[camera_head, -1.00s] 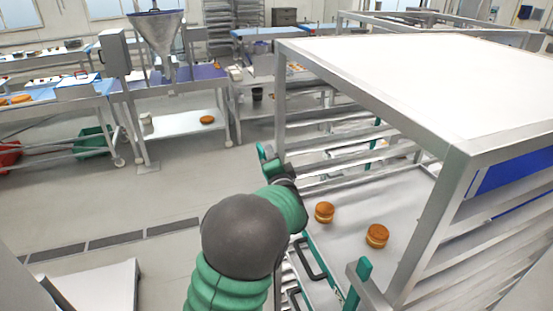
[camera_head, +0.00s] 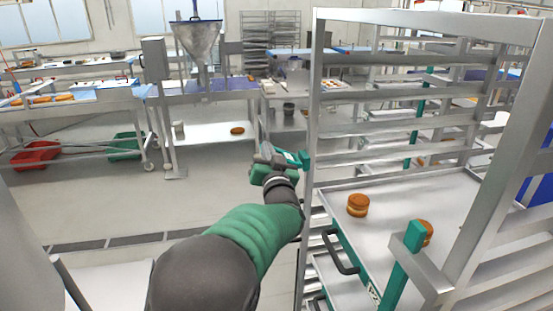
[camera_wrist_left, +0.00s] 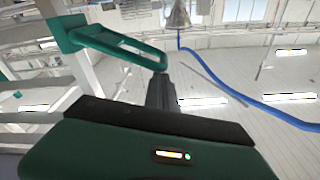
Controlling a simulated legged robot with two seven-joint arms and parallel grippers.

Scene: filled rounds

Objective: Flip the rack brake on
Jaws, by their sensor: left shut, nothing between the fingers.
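The metal rack (camera_head: 312,100) stands at the right in the head view, with open shelf rails and a tray. A green part (camera_head: 306,161) sits on its near left post. In the left wrist view a green looped lever (camera_wrist_left: 115,45) sticks out from the rack post; I cannot tell for sure that it is the brake. My left gripper (camera_head: 290,158) is beside that post at the green part. In the wrist view its dark fingers (camera_wrist_left: 161,88) are shut and empty, close to the lever's free end; contact is unclear. My right gripper is not in view.
Filled rounds (camera_head: 358,205) lie on the rack's tray (camera_head: 385,245). Another green upright piece (camera_head: 405,265) is at the rack's near right. A steel table with a funnel (camera_head: 198,45) stands behind. The floor left of the rack is open. A blue hose (camera_wrist_left: 240,90) crosses the wrist view.

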